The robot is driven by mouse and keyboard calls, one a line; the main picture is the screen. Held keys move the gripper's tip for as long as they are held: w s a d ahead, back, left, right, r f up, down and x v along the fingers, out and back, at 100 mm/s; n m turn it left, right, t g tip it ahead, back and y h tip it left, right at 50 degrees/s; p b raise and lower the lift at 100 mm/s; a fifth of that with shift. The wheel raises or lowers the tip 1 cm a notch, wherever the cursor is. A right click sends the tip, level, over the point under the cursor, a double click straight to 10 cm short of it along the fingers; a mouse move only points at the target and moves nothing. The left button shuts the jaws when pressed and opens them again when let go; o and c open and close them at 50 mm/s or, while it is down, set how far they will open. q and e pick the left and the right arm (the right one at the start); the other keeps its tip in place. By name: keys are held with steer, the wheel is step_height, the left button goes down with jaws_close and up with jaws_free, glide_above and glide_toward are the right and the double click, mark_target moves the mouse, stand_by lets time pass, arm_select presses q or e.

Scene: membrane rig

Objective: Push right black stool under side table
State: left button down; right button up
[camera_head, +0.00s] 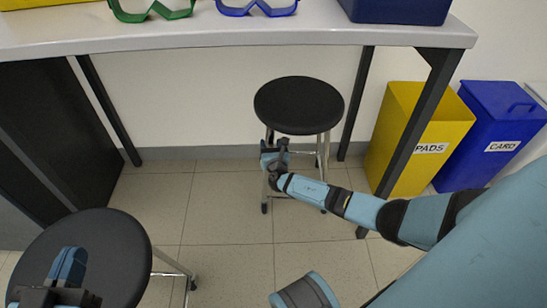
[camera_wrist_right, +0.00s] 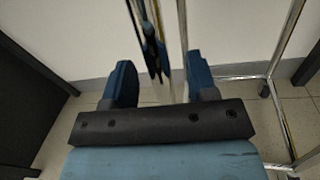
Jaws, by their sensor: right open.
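The right black stool (camera_head: 298,105) has a round black seat and metal legs. It stands upright on the floor, below the side table (camera_head: 240,38) in the picture and between its leg pairs. My right gripper (camera_head: 274,158) is at the stool's near-left side, below seat height. In the right wrist view the gripper (camera_wrist_right: 161,85) is open, with metal stool legs (camera_wrist_right: 182,40) showing between and beyond its fingers; contact is unclear. My left gripper (camera_head: 68,268) is at the lower left, in front of the other black stool (camera_head: 110,240); its finger opening is unclear.
A yellow bin marked PADS (camera_head: 402,125) and a blue bin marked CARD (camera_head: 495,130) stand right of the table. Black table legs (camera_head: 425,115) flank the right stool. A dark cabinet (camera_head: 60,130) stands left. Tiled floor (camera_head: 225,220) is clear between the stools.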

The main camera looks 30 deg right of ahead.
steer(key=shift+w+d, duration=0.25)
steer(key=shift+w, duration=0.25)
jaws_close()
stand_by(1.2)
